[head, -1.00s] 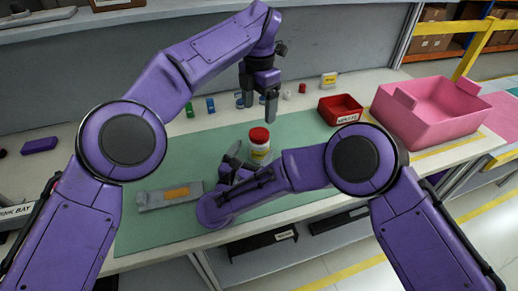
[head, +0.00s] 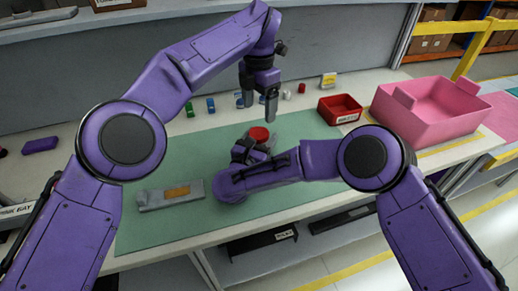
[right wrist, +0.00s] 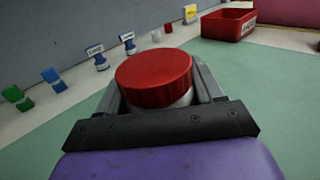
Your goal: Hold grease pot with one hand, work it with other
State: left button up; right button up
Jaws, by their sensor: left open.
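The grease pot, a white pot with a red lid (head: 259,134), stands on the green mat (head: 190,152); its body is mostly hidden by my right gripper in the head view. My right gripper (head: 257,146) is low at the pot with a finger on either side. In the right wrist view the red lid (right wrist: 154,77) sits between the grey fingers; whether they press on the pot I cannot tell. My left gripper (head: 258,101) hangs above and behind the pot, pointing down, open and empty, apart from the lid.
A grey part with an orange patch (head: 171,197) lies on the mat at left. A red bin (head: 341,109) and a large pink bin (head: 429,112) stand at right. Several small coloured items, including a green one (head: 190,110), line the back of the table.

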pick_arm(q)
jog(key=shift+r, duration=0.15)
jog(key=w+a+r+m+t+y, duration=0.2)
jog(key=w+r+t, duration=0.35)
jog(key=w, duration=0.25)
jog(key=w+a+r+m+t+y, duration=0.1)
jog(key=w+a+r+t+y, duration=0.2)
jog(key=w+t, duration=0.35)
jog(key=w+d+r+m+t+h, duration=0.2)
jog(key=d+r+m+t+h, duration=0.3)
jog(key=d+r+m+h, duration=0.8)
jog(key=s+d+f+m+g+h, duration=0.1)
jog(key=s+d+f+m+g, duration=0.2)
jog(key=s+f+m+g, duration=0.3)
jog(key=s+d+f+m+g+h, duration=0.1)
jog(key=s+d+f+m+g, duration=0.25)
jog(key=f+m+g, duration=0.35)
jog(key=s+a+f+g+y, duration=0.1)
jog(key=s+a+f+y, duration=0.1)
jog(key=a, duration=0.3)
jog(key=s+a+f+n+g+y, duration=0.1)
jog(key=s+a+f+y, duration=0.1)
jog(key=a+f+y, duration=0.1)
jog(key=s+a+f+g+y, duration=0.2)
jog(key=s+a+f+y, duration=0.1)
jog(key=a+y, duration=0.2)
jog(key=shift+a+f+n, duration=0.35)
jog(key=shift+a+n, duration=0.05)
jog(key=shift+a, duration=0.4)
